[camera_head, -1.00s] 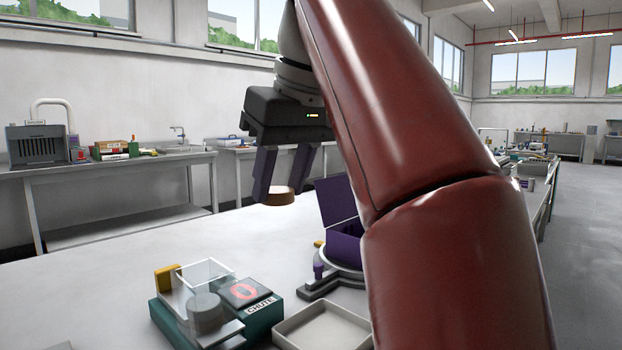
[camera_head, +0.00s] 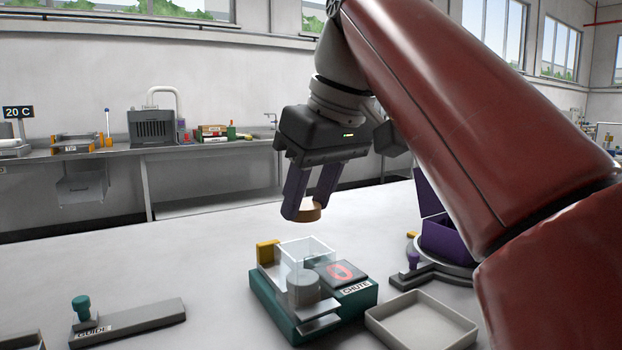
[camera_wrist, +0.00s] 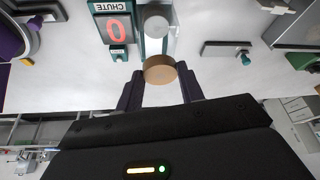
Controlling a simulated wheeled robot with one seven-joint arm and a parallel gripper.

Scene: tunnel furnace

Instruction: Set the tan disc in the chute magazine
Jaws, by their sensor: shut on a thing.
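My gripper (camera_head: 309,212) is shut on the tan disc (camera_head: 308,213), holding it in the air above and slightly behind the chute magazine. In the wrist view the disc (camera_wrist: 159,69) sits between the fingertips. The chute magazine (camera_head: 371,296) is a teal base with a clear-walled box (camera_head: 306,252), a grey cylinder (camera_head: 303,288) at the front, a dark panel showing a red 0 and a CHUTE label. In the wrist view the chute (camera_wrist: 117,32) lies beyond the disc, and its grey cylinder (camera_wrist: 157,26) shows too.
An empty shallow tray (camera_head: 421,322) stands right of the chute. A purple open box (camera_head: 447,237) on a round base stands behind it. The grey GUIDE block (camera_head: 128,322) with a teal knob lies to the left. The table between GUIDE and chute is clear.

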